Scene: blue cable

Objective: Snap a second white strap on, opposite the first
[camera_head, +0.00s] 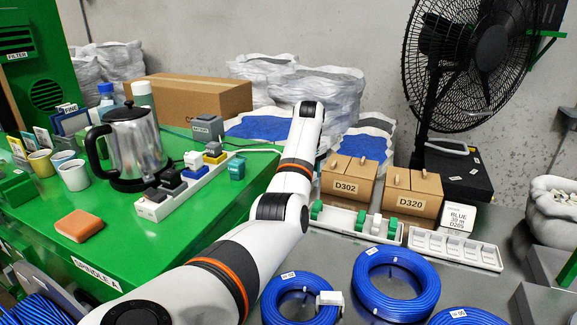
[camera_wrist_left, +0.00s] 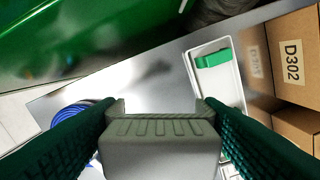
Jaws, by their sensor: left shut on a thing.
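A blue cable coil (camera_head: 308,282) lies on the grey metal table, with one white strap (camera_head: 330,298) on its right side. Part of the coil's left side is close to my left arm. In the left wrist view my left gripper (camera_wrist_left: 160,112) is shut on a pale grey, ridged block (camera_wrist_left: 160,152), which looks like a white strap in shade. The gripper itself is hidden in the head view. A blue coil (camera_wrist_left: 70,112) shows partly behind the left finger. The long white tray (camera_head: 345,226) holds green and white straps; a green strap (camera_wrist_left: 213,58) shows in the wrist view.
More blue coils (camera_head: 395,305) lie to the right. The green bench (camera_head: 140,235) with kettle and power strip is on the left. Little bare table shows between coils and trays.

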